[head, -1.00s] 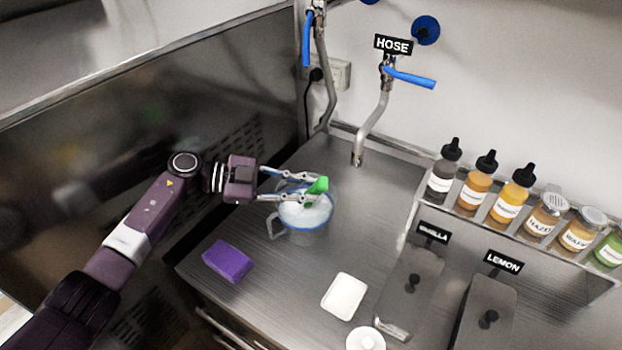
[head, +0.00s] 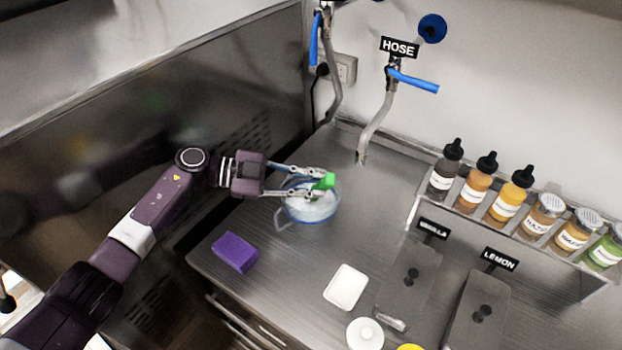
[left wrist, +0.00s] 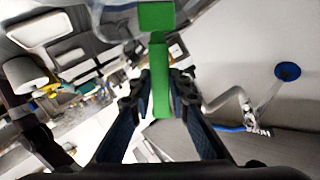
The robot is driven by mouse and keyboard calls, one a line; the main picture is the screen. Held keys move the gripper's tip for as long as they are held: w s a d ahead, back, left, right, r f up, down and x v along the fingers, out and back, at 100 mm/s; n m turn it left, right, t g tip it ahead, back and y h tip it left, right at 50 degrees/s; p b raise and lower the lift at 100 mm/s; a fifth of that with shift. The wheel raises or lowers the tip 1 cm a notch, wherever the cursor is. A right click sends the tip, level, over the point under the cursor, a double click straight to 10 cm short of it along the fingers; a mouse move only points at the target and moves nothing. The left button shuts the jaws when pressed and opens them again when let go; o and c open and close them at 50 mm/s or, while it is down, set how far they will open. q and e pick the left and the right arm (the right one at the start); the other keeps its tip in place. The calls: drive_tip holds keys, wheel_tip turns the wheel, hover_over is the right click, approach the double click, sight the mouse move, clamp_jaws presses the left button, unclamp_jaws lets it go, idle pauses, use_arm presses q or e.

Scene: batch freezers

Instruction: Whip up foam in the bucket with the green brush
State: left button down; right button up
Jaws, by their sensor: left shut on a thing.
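A clear bucket (head: 299,214) with a blue rim and a side handle stands on the steel counter. Whitish content shows inside it. My left gripper (head: 322,184) is over the bucket's rim and is shut on the green brush (head: 327,181). Only the green upper part of the brush shows in the head view; its lower end is hidden. In the left wrist view the green brush (left wrist: 160,75) stands between the two fingers. My right gripper is in neither view.
A purple sponge (head: 235,252), a white tray (head: 346,288) and a white round lid (head: 365,334) lie in front of the bucket. A tap (head: 375,125) stands behind it. Several bottles (head: 508,198) stand on a shelf at right. The counter right of the bucket is clear.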

use_arm(q)
drive_tip(key=shift+s+d+r+p, duration=0.15)
drive_tip(key=shift+s+r+p, duration=0.2)
drive_tip(key=shift+r+p, duration=0.4)
drive_tip(key=shift+s+d+r+p, duration=0.15)
drive_tip(key=shift+s+r+p, duration=0.25)
drive_tip(key=shift+p, duration=0.45)
drive_tip(key=shift+s+d+r+p, duration=0.15)
drive_tip(key=shift+s+r+p, duration=0.1)
drive_tip(key=shift+r+p, duration=0.35)
drive_tip(key=shift+s+d+r+p, duration=0.15)
drive_tip(key=shift+s+r+p, duration=0.1)
drive_tip(key=shift+r+p, duration=0.35)
drive_tip(key=shift+s+r, duration=0.15)
drive_tip(key=shift+s+d+r, duration=0.25)
drive_tip(key=shift+s+r, duration=0.15)
drive_tip(key=shift+r, duration=0.3)
drive_tip(key=shift+r, duration=0.1)
wheel_tip(320, 180, up, 5)
hover_over(326, 178)
drive_tip(key=a, duration=0.1)
drive_tip(key=shift+s, duration=0.35)
